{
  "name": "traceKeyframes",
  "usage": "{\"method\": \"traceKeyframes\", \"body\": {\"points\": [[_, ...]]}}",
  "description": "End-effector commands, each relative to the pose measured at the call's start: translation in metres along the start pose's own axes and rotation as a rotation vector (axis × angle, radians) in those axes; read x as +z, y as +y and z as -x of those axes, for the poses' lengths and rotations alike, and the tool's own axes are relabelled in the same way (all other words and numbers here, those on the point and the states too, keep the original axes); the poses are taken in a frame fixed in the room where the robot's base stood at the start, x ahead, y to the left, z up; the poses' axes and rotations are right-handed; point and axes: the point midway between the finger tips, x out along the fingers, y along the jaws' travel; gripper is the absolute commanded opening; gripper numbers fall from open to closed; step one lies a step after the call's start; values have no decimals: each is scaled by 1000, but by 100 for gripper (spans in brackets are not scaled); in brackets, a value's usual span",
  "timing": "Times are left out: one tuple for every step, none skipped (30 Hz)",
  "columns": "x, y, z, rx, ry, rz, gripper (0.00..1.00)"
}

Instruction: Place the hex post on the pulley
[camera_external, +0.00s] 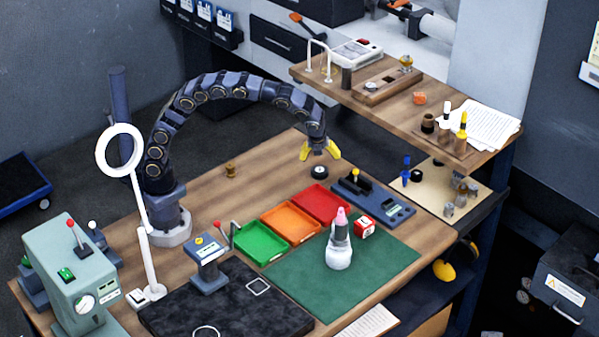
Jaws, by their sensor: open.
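My gripper (320,156) has yellow fingers spread wide, over the wooden table near its back edge. Nothing shows held between them. Just below it sits a small dark round piece (319,171) with a pale centre, perhaps the pulley; the fingers look apart from it. A small brass-brown piece (231,170) stands upright on bare wood to the left, well away from the gripper. It may be the hex post, but it is too small to tell its sides.
Red (321,204), orange (291,222) and green (261,242) trays lie in front of the gripper. A white bottle with a pink tip (339,245) stands on the green mat (385,255). A raised shelf (440,127) is at right. Bare wood surrounds the brass-brown piece.

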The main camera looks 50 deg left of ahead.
Motion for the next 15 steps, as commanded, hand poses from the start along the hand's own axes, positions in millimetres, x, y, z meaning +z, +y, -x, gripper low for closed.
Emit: {"method": "traceKeyframes", "body": {"points": [[43,23,1,40,-1,176,70],[63,38,0,66,1,281,70],[87,59,0,101,5,420,70],[103,76,0,125,7,522,70],[117,94,0,150,8,623,70],[133,118,0,183,10,756,70],[143,137,0,209,13,855,70],[151,156,1,235,15,954,70],[159,181,2,268,18,1084,70],[163,199,2,294,20,1179,70],[166,218,3,319,22,1274,70],[167,242,4,355,24,1396,70],[166,260,5,380,25,1488,70],[163,276,6,408,25,1577,70],[158,297,7,442,26,1689,70]]}}
